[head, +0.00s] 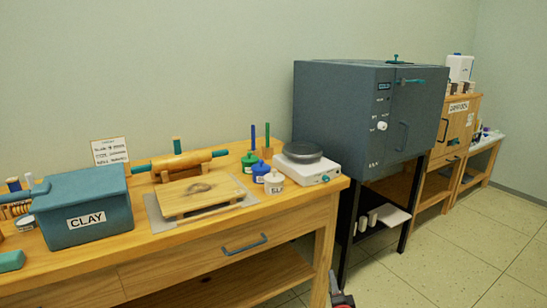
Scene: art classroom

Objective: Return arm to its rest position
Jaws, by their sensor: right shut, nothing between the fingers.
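My right gripper (340,295) shows only in part at the bottom edge of the head view, low in front of the gap between the wooden workbench (190,262) and the kiln stand. Most of the right arm is out of frame. My left gripper is not in view.
A blue clay bin (88,225), a rolling pin (180,162), a wooden board (198,195), small jars (274,182) and a white wheel device (305,168) stand on the bench. A grey kiln (335,105) stands right of it. Floor (450,260) at right is clear.

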